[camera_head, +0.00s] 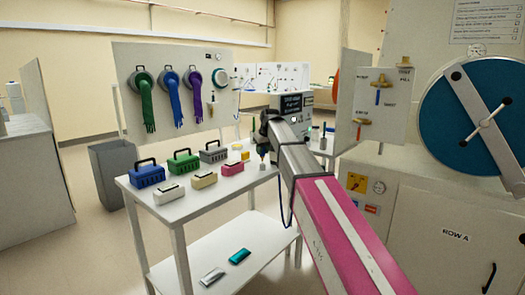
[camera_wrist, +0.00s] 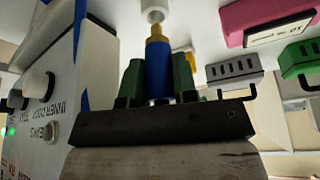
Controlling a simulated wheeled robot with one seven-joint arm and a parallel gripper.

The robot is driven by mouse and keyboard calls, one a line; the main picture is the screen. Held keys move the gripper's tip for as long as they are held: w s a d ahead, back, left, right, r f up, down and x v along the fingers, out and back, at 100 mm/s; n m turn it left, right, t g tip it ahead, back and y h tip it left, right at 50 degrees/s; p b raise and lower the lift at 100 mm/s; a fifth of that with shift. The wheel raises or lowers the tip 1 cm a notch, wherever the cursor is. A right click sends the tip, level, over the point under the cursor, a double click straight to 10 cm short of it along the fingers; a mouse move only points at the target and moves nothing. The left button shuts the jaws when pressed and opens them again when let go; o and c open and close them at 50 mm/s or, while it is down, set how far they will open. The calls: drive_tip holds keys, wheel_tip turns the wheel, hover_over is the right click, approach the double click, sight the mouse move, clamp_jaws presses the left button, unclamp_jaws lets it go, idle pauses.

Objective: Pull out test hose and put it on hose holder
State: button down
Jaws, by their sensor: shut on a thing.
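My gripper (camera_wrist: 158,75) has green fingers shut on the test hose's end, a blue sleeve (camera_wrist: 158,65) with a brass tip. The tip lies at the mouth of a white round holder (camera_wrist: 153,9) at the top of the wrist view. I cannot tell whether it touches or is inside. In the head view my gripper (camera_head: 262,147) is over the far right end of the white table, in front of the tester box (camera_head: 299,102); the hose end is too small to make out there. A blue hose part (camera_wrist: 81,50) shows by the box in the wrist view.
The white table (camera_head: 215,195) carries blue (camera_head: 147,175), green (camera_head: 184,161) and grey (camera_head: 213,151) cases and smaller boxes, including a pink one (camera_head: 232,168). A glove panel (camera_head: 177,75) stands behind. A big cabinet (camera_head: 440,215) is at right.

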sight(263, 156)
drive_tip(key=shift+f, duration=1.55)
drive_tip(key=c, duration=0.8)
unclamp_jaws()
drive_tip(key=shift+r, duration=0.1)
drive_tip(key=v, duration=1)
drive_tip(key=shift+r, duration=0.35)
drive_tip(key=s+d+f+m+g, duration=0.1)
drive_tip(key=s+d+f, duration=0.2)
drive_tip(key=f, duration=0.5)
drive_tip(key=s+d+f+m, duration=0.1)
drive_tip(key=s+d+f, duration=0.1)
drive_tip(key=d+f, duration=0.35)
drive_tip(key=s+d+f+m+g, duration=0.1)
drive_tip(key=s+d+f, duration=0.3)
drive_tip(key=s+f, duration=0.4)
drive_tip(key=s+d+f+m+g+h, duration=0.1)
drive_tip(key=s+d+f, duration=0.3)
drive_tip(key=s+f, duration=0.5)
drive_tip(key=s+d+f+m+g+h, duration=0.1)
drive_tip(key=s+d+f, duration=0.4)
drive_tip(key=f, duration=0.9)
drive_tip(key=shift+s+f+m, duration=0.2)
drive_tip(key=shift+s+m, duration=0.4)
drive_tip(key=shift+s, duration=1.15)
